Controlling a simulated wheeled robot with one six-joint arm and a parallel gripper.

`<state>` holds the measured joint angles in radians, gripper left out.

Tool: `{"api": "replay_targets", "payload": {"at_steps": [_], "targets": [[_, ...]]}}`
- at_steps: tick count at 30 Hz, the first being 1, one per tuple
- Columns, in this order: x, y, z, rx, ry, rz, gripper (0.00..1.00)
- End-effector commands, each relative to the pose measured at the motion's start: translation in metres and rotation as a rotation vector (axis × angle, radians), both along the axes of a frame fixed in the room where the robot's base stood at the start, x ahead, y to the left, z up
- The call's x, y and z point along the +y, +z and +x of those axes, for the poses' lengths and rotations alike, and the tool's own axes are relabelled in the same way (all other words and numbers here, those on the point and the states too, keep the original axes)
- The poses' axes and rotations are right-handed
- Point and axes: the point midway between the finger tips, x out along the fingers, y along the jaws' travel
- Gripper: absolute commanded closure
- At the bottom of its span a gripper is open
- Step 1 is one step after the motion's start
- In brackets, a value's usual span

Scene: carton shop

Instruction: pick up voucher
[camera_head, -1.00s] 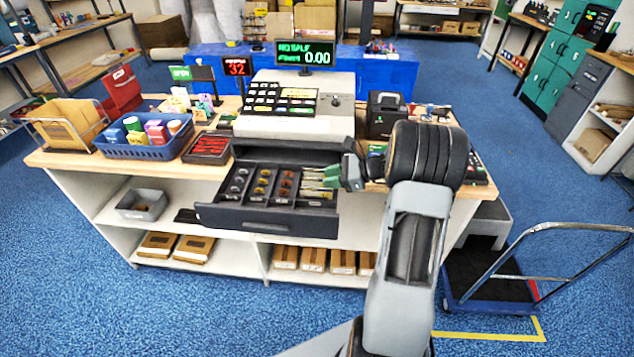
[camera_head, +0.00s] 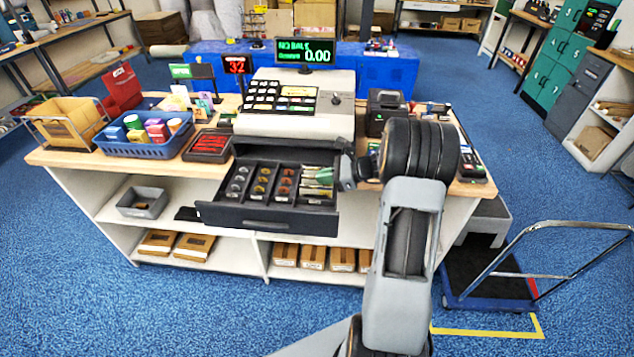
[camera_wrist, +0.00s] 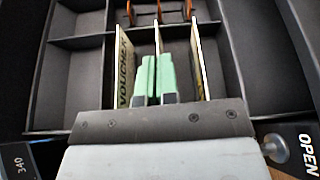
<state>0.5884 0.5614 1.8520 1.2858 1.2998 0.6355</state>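The open cash drawer (camera_head: 265,218) holds upright cards in its right-hand section. In the wrist view, a card lettered VOUCHER (camera_wrist: 122,70) stands left of my fingers, and another upright card (camera_wrist: 200,60) stands to their right. A thin card, the middle voucher (camera_wrist: 157,38), shows edge-on between them. My gripper (camera_wrist: 156,78) has green fingers down in this section, close together on both sides of the middle voucher. It looks shut on it; the fingers hide its lower part. In the head view, my gripper (camera_head: 325,178) is at the drawer's right side.
Coin compartments (camera_head: 262,182) lie left of the cards. The register (camera_head: 295,105) stands behind the drawer. A blue basket (camera_head: 145,148) and a red-topped tray (camera_head: 208,146) are on the counter to the left. Drawer walls close in around my gripper.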

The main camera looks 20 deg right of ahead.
Motion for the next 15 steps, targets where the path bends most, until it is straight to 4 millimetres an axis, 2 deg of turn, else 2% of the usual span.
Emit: {"api": "replay_targets", "payload": {"at_steps": [9,15], "targets": [[0.000,0.001,0.000,-0.001,-0.001,-0.001,1.00],[0.000,0.014,0.000,-0.004,-0.001,-0.002,1.00]]}}
